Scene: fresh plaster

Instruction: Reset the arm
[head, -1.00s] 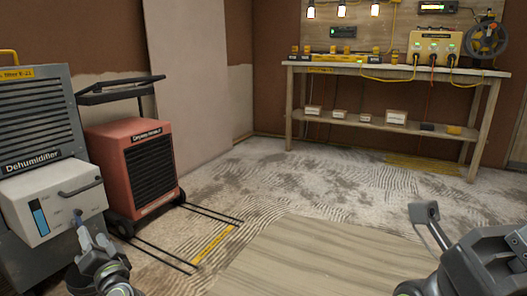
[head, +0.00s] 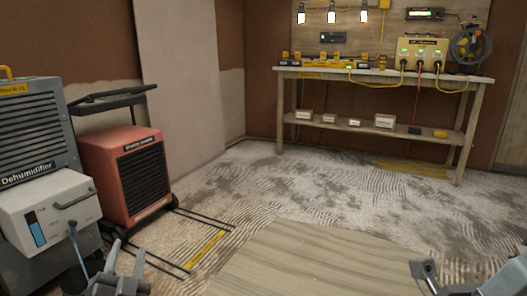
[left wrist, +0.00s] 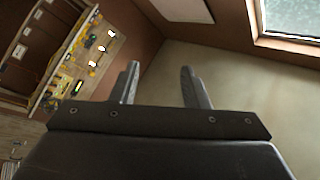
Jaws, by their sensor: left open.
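My left gripper (head: 126,262) is at the lower left of the head view, in front of the grey dehumidifier (head: 28,130). In the left wrist view my left gripper (left wrist: 159,68) has its two fingers apart with nothing between them. A grey part of my right arm's end (head: 428,272) shows at the lower right corner of the head view. Most of it is cut off by the frame edge, so its jaw cannot be judged.
A red wheeled heater-like unit (head: 125,165) stands beside the dehumidifier. A wooden workbench (head: 390,75) with equipment is at the back right. A smooth board-like floor patch (head: 310,265) lies in front.

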